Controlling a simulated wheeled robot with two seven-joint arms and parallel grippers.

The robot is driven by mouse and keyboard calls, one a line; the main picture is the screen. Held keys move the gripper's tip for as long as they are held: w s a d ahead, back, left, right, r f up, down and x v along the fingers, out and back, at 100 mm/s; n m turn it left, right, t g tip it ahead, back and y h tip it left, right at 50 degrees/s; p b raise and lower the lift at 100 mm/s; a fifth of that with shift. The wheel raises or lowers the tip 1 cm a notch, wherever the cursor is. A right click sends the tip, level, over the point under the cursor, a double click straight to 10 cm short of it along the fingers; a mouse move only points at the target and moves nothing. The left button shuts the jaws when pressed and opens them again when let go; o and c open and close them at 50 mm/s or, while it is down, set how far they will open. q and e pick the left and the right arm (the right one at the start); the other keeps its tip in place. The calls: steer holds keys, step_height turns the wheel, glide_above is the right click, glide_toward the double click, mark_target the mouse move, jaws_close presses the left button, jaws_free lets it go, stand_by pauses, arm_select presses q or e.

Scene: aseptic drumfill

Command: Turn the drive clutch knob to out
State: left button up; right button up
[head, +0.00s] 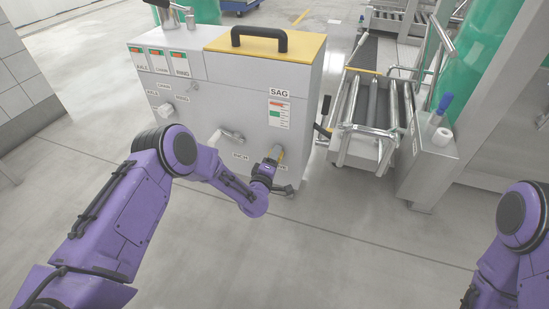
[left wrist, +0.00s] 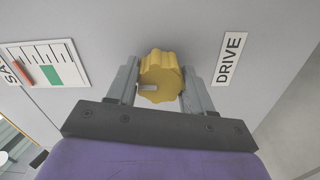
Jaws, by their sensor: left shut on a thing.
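The drive clutch knob (left wrist: 160,78) is yellow with a scalloped rim and a pale pointer mark on its lower left in the left wrist view. A DRIVE label (left wrist: 229,59) is on the panel to its right. My left gripper (left wrist: 158,88) has a finger on each side of the knob and is shut on it. In the head view my left gripper (head: 274,158) reaches the lower right of the white cabinet's front (head: 225,110), and the knob is mostly hidden there. My right gripper is out of view; only part of my right arm shows.
A SAG label (head: 280,93) and gauge (head: 279,114) are above the knob. A lever handle (head: 228,137) and other small controls are to its left. A roller conveyor (head: 365,115) stands to the right of the cabinet. The floor in front is clear.

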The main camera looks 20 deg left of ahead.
arm_select(q)
steer(key=shift+a+f, duration=0.1)
stand_by(0.4)
steer(key=o, duration=1)
steer(key=shift+s+a+p, duration=0.1)
steer(key=shift+s+p, duration=2.1)
steer(key=shift+s, duration=3.1)
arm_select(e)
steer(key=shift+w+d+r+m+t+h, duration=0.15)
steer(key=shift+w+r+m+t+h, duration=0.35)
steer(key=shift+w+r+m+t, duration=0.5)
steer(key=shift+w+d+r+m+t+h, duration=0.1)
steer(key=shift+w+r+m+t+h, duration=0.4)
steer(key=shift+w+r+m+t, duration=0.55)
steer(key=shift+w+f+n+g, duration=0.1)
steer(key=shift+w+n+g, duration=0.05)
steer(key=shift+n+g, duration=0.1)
